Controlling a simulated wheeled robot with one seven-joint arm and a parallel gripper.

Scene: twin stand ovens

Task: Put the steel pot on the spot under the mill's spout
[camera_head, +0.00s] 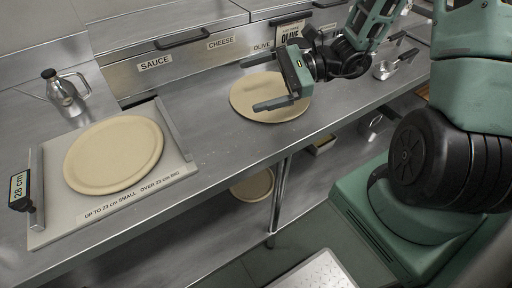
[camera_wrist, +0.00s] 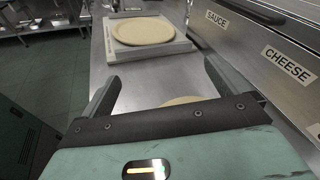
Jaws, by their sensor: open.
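My gripper (camera_head: 250,84) is open and empty, above or beside a round flat dough base (camera_head: 240,100) on the steel counter; the exact height is unclear. In the wrist view the two spread fingers (camera_wrist: 162,72) have nothing between them, and part of that base (camera_wrist: 185,101) shows behind the gripper body. A small steel pan-like vessel with a handle (camera_head: 384,70) sits on the counter at the right, apart from my gripper; I cannot tell whether it is the steel pot. No mill or spout can be made out in either view.
A sizing board (camera_head: 50,225) holds a second dough base (camera_head: 113,155) at the left. A steel can with a dark top (camera_head: 65,95) stands behind it. Labelled bins, SAUCE (camera_head: 155,63) and CHEESE (camera_head: 221,42), line the back. Bare counter (camera_head: 215,145) lies between the bases.

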